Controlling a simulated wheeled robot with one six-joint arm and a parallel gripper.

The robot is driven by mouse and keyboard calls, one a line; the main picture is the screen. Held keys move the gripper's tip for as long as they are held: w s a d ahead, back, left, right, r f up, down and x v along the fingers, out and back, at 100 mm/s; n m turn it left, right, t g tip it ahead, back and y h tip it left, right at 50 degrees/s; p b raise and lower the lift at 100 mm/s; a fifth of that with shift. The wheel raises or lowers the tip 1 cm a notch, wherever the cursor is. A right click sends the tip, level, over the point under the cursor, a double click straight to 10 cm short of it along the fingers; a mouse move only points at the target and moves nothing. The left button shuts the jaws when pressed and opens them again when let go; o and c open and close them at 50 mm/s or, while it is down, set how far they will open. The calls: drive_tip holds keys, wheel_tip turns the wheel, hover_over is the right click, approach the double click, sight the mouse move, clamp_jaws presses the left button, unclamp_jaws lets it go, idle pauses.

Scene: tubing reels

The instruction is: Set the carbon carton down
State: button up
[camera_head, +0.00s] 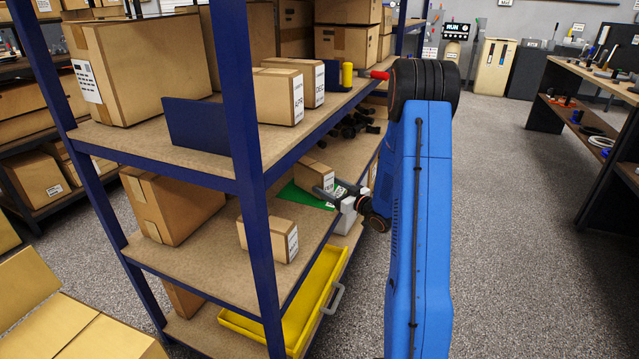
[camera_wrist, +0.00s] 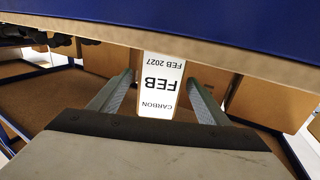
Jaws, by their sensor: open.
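The carbon carton shows in the wrist view as a white label (camera_wrist: 160,88) reading "CARBON", "FEB" and "FEB 2027", upside down. It stands between my two fingers. In the head view a small brown carton (camera_head: 313,174), which seems to be the same one, rests at a green mat (camera_head: 303,196) on the middle shelf. My gripper (camera_head: 330,190) reaches in at that shelf from the right. It also shows in the wrist view (camera_wrist: 160,79), open, with one finger on each side of the carton. Whether the fingers touch it is unclear.
Another labelled carton (camera_head: 270,240) stands nearer on the same shelf. The upper shelf (camera_head: 190,145) overhangs my gripper, its edge close above in the wrist view. A blue upright (camera_head: 245,150) stands in front. A yellow tray (camera_head: 318,290) lies below. Grey floor (camera_head: 510,200) is clear to the right.

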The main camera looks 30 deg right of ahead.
drive_tip(key=shift+v, duration=1.85)
